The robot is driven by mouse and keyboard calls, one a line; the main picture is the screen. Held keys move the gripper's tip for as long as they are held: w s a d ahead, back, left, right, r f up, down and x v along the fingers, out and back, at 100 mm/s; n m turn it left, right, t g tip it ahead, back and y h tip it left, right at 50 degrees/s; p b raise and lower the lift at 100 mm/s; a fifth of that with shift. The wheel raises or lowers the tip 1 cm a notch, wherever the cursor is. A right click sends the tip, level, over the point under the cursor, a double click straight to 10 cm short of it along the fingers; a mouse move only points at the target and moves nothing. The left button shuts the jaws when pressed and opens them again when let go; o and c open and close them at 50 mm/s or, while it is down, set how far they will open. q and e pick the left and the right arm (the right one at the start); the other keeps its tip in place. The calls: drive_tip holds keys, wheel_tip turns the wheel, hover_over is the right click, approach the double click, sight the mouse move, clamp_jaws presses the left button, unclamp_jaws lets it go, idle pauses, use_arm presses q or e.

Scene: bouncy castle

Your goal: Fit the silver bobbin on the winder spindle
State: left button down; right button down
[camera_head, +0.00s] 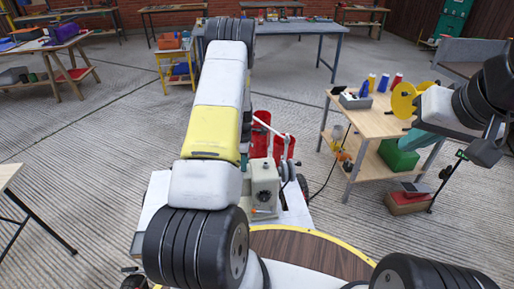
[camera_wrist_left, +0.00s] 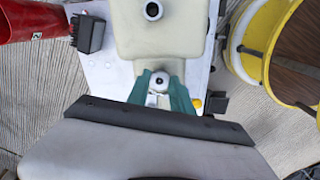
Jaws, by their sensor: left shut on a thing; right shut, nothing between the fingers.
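In the left wrist view my left gripper (camera_wrist_left: 164,95) is shut, its teal fingers on either side of a small, pale silver bobbin (camera_wrist_left: 159,79) with a dark central hole. The cream winder (camera_wrist_left: 126,40) lies just beyond; a round end with a dark ring (camera_wrist_left: 152,11) shows on it. Whether the bobbin touches the winder or sits on its spindle I cannot tell. In the head view the winder (camera_head: 262,185) stands on a white platform; my left arm hides my left gripper and the bobbin. My right gripper (camera_head: 424,143) is shut and empty, by the right workbench.
The wooden workbench (camera_head: 375,123) at right carries a yellow spool (camera_head: 403,100), a grey box (camera_head: 355,100) and several coloured cones. A green box (camera_head: 398,156) sits on its lower shelf. Red cylinders (camera_head: 278,143) stand behind the winder.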

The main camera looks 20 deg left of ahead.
use_arm(q)
drive_tip(key=shift+f, duration=0.2)
idle(0.3)
drive_tip(key=c, duration=1.1)
unclamp_jaws()
drive_tip(key=shift+o, duration=0.2)
drive_tip(key=shift+s+r, duration=0.15)
drive_tip(key=shift+r, duration=3.7)
